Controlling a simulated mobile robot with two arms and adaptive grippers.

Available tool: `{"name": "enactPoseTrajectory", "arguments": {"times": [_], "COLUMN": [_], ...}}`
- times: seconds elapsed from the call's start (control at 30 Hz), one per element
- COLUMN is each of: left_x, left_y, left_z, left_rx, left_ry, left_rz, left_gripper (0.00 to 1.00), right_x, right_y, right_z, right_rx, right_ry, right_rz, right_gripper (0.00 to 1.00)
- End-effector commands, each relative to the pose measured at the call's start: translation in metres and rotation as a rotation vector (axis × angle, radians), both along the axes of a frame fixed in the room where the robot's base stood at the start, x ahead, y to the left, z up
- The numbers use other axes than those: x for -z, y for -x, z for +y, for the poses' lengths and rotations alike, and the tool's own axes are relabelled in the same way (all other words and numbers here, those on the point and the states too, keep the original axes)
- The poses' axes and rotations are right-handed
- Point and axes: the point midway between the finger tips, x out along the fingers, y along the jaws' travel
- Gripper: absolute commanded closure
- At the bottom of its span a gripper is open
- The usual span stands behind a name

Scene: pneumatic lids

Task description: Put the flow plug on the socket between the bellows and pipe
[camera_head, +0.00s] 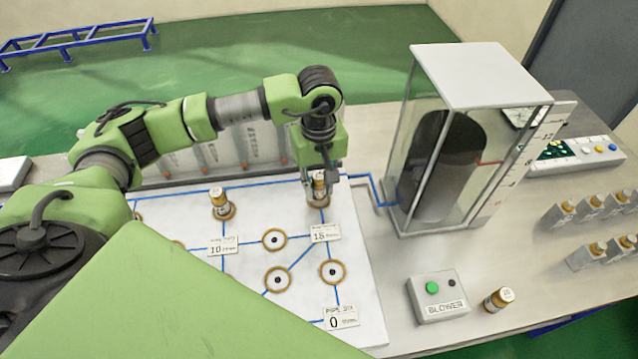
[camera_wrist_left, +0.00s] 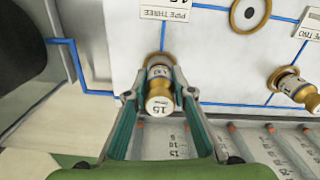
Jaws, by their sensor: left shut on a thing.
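A gold and white flow plug (camera_head: 319,185) is upright between the fingers of my left gripper (camera_head: 322,182). A blue line runs from that corner to the clear case with the black bellows (camera_head: 447,155). My right gripper is not in view.
Another plug (camera_head: 221,205) stands on the board to the left. Empty ringed sockets (camera_head: 274,239) lie in front. Several grey blocks with gold tops (camera_head: 587,254) are at the far right.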

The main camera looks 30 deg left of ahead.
Motion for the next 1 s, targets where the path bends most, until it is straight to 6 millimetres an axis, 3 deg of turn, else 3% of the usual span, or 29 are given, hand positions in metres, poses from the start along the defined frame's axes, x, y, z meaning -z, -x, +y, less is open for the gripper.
{"name": "enactPoseTrajectory", "arguments": {"times": [0.1,0.53,0.57,0.6,1.0], "left_x": [0.008,0.017,0.016,0.016,0.013], "left_y": [-0.001,-0.001,-0.001,-0.001,-0.001], "left_z": [0.0,0.0,0.0,0.0,0.0], "left_rx": [-0.001,-0.001,-0.001,-0.001,-0.002], "left_ry": [0.001,0.001,0.001,0.001,0.001], "left_rz": [-0.001,-0.004,-0.004,-0.004,-0.002], "left_gripper": [1.0,1.0,0.72,0.62,0.6], "right_x": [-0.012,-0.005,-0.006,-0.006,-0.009], "right_y": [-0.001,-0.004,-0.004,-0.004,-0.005], "right_z": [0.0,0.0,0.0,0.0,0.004], "right_rx": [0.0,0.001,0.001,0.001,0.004], "right_ry": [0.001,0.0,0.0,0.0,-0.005], "right_rz": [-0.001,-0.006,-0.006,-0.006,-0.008], "right_gripper": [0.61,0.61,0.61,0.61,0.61]}}
